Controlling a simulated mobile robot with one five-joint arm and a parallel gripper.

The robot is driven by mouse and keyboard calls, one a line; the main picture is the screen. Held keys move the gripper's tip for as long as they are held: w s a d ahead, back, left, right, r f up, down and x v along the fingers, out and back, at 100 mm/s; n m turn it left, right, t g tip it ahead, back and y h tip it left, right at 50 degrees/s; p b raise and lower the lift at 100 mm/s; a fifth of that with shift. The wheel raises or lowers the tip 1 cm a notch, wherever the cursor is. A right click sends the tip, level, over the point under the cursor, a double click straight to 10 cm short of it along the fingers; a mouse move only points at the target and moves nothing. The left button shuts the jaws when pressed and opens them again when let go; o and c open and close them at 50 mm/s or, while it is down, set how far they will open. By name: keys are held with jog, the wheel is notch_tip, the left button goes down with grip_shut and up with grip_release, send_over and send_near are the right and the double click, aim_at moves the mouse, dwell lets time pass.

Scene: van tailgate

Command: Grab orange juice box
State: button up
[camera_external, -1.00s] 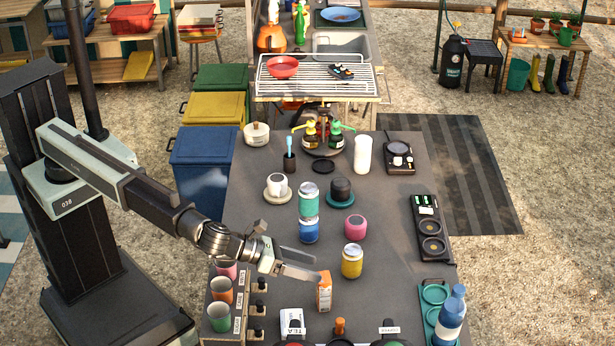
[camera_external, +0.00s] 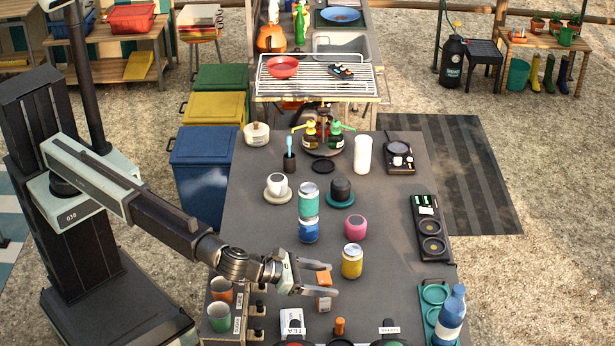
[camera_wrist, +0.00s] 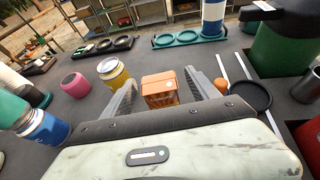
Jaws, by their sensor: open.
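The orange juice box (camera_external: 324,281) stands on the dark table near its front, partly hidden by a finger of my gripper. My gripper (camera_external: 326,280) is open, with one finger on each side of the box. In the wrist view the box (camera_wrist: 160,90) shows between the two fingers (camera_wrist: 162,98), with its lower part hidden by the gripper body. I cannot tell whether either finger touches it.
A yellow jar (camera_external: 352,261) stands just behind and right of the box. A white tea box (camera_external: 292,322) and a small orange-topped object (camera_external: 340,326) are in front.

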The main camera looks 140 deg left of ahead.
grip_shut()
dwell(0.3)
notch_tip(320, 180, up, 10)
jog(key=p, duration=1)
jog(key=shift+r, duration=0.2)
jog(key=shift+f, duration=0.1)
